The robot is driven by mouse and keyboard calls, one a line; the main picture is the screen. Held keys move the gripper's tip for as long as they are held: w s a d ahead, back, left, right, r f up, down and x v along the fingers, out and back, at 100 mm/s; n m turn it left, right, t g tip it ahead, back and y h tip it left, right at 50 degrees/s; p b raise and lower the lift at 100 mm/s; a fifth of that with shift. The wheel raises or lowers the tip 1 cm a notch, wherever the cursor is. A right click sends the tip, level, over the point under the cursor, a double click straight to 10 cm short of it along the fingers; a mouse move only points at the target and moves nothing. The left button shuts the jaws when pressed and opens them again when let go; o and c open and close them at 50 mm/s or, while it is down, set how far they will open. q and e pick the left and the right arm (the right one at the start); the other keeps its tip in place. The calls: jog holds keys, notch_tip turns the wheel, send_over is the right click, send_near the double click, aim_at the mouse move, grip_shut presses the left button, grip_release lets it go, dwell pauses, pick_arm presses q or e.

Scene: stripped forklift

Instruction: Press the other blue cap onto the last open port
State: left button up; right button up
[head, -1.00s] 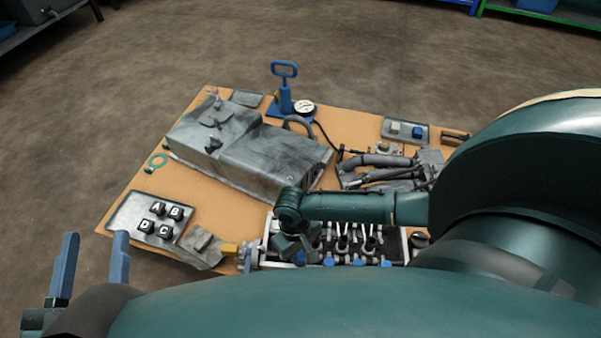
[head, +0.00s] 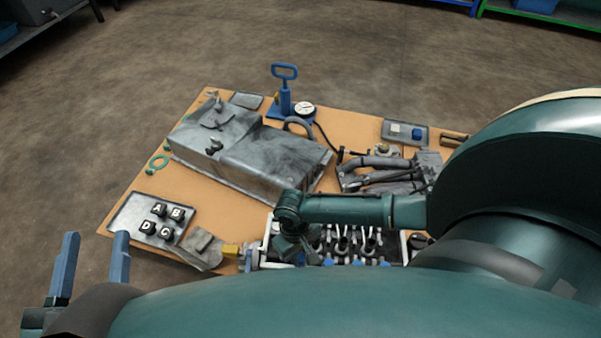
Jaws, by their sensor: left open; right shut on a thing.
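My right arm reaches in from the right, and its wrist bends down at the engine part (head: 264,238) at the table's front edge. My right gripper (head: 290,248) points down over the left end of this part. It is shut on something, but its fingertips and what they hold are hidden. Several small blue pieces (head: 357,262) show along the part's near side; I cannot tell caps from fittings, and no open port is clear. My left gripper (head: 92,270) is open and empty, left of the table.
On the table (head: 140,205) are a large grey casing (head: 250,155), a blue hand pump (head: 285,95) with gauge, a manifold (head: 385,175) and a tray (head: 125,218) with lettered black pieces. My own arm and body cover the right and front.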

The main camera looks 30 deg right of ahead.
jog(key=shift+f, duration=0.15)
jog(key=shift+f, duration=0.6)
jog(key=shift+p, duration=0.3)
dwell(1.0)
jog(key=shift+f+p, duration=0.6)
jog(key=shift+p, duration=0.2)
dwell(2.3)
jog(key=o, duration=1)
jog(key=shift+o, duration=0.2)
